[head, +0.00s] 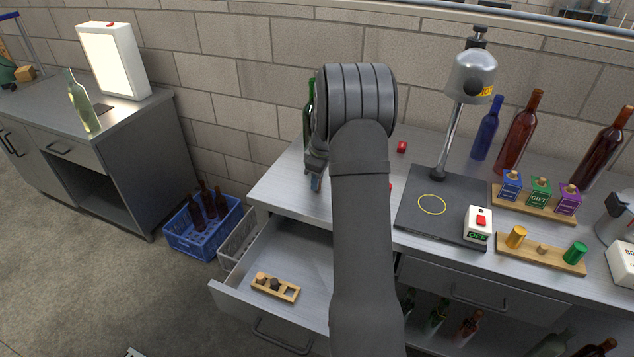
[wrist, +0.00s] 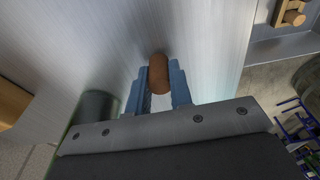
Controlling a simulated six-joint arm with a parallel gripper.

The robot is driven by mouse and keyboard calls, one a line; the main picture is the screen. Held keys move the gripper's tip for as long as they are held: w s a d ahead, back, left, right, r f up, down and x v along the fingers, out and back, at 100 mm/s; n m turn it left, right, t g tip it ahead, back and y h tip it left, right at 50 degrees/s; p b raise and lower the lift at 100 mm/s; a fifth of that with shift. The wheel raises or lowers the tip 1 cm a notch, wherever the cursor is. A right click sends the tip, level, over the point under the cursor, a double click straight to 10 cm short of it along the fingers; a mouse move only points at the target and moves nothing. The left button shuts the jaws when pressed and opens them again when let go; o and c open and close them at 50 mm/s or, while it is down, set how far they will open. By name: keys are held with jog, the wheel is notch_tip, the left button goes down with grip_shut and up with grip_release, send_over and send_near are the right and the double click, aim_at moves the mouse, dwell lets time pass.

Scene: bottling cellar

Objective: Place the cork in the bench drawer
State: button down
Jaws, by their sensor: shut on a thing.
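The cork (wrist: 159,75) is a brown cylinder between the blue fingertips in the wrist view. My gripper (head: 316,184) is shut on it, over the left end of the grey bench top (head: 278,188). In the head view the cork cannot be made out. The bench drawer (head: 225,297) is pulled open below and in front of my gripper. In it lies a wooden holder (head: 289,293) with a light cork (head: 261,278) and a dark one (head: 275,284), and an open slot at its right. My arm hides the drawer's right part.
A green bottle (head: 308,112) stands close behind my gripper. Red pieces (head: 402,147) lie on the bench by my arm. A lamp stand (head: 463,90), bottles and a stopper board (head: 540,258) fill the right side. The drawer floor beside the holder looks clear.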

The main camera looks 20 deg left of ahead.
jog(key=shift+r, duration=0.45)
notch_tip(320, 180, up, 3)
jog(key=shift+f, duration=0.15)
jog(key=d+r, duration=0.7)
jog(key=d, duration=0.5)
jog(key=d+f+m, duration=0.1)
jog(key=d+m, duration=0.5)
jog(key=d+f+m+h, duration=0.1)
jog(key=d+m, duration=0.5)
jog(key=m, duration=0.1)
jog(key=d+f+m+t, duration=0.1)
jog(key=d+m, duration=0.5)
jog(key=m, duration=0.1)
jog(key=shift+w+f+h, duration=0.25)
jog(key=shift+f+h, duration=0.05)
jog(key=shift+f, duration=0.05)
jog(key=shift+d+f+m, duration=0.1)
jog(key=shift+d+m, duration=0.4)
jog(key=shift+m, duration=0.2)
jog(key=shift+s, duration=0.1)
